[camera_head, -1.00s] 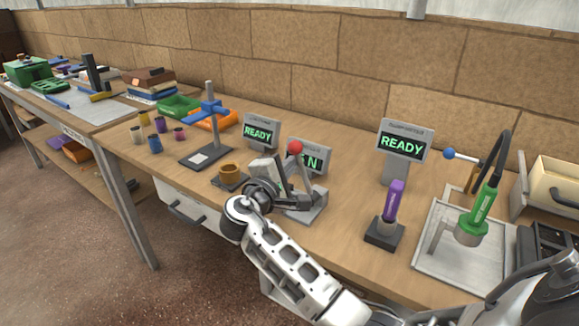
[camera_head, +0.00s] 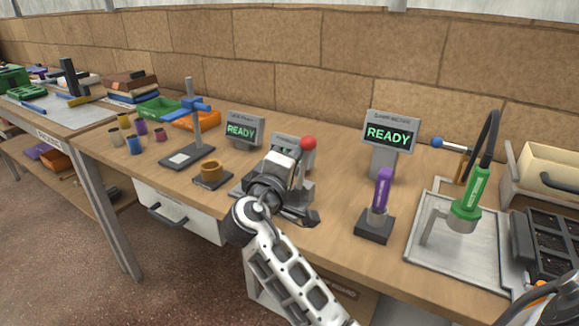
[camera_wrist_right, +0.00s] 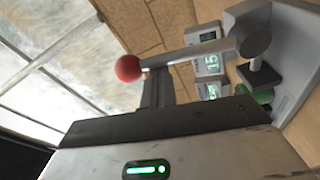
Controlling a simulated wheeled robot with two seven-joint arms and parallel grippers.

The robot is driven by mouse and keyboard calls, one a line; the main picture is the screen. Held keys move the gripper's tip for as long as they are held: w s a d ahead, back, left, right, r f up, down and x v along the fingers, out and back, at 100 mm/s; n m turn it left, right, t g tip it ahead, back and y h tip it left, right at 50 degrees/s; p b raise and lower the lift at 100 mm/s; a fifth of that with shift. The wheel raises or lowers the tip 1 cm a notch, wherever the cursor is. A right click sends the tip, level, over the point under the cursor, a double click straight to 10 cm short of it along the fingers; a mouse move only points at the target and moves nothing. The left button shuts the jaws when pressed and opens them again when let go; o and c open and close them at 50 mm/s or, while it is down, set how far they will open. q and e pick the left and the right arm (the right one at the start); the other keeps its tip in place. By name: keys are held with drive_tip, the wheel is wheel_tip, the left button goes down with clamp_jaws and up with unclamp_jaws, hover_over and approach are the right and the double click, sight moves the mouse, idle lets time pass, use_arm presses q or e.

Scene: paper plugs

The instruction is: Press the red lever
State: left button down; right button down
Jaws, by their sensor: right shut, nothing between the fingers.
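The lever has a red ball knob (camera_head: 308,143), which stands up over its grey base on the bench. The right wrist view shows the red knob (camera_wrist_right: 129,68), the grey lever rod (camera_wrist_right: 190,50) and part of the base (camera_wrist_right: 285,62). My right gripper (camera_head: 285,160) is beside the lever on its left side and hides much of it. Its dark fingers (camera_wrist_right: 157,88) are shut and empty, and look close to the knob and rod. I cannot tell whether they touch. My left gripper is not in view.
A screen (camera_head: 291,139) behind the lever is partly hidden. READY screens stand left (camera_head: 242,132) and right (camera_head: 389,134) of it.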

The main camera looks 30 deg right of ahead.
drive_tip(key=shift+s+d+f+m+b, duration=0.15)
drive_tip(key=shift+s+d+m+b, duration=0.1)
drive_tip(key=shift+s+m+b, duration=0.25)
drive_tip(key=shift+s+d+f+m+b, duration=0.1)
drive_tip(key=shift+s+d+m+b, duration=0.15)
drive_tip(key=shift+m+b, duration=0.3)
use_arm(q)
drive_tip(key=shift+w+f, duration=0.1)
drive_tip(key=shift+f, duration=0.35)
use_arm(e)
drive_tip(key=shift+s+m, duration=0.2)
drive_tip(key=shift+m, duration=0.05)
drive_tip(key=shift+r, duration=0.1)
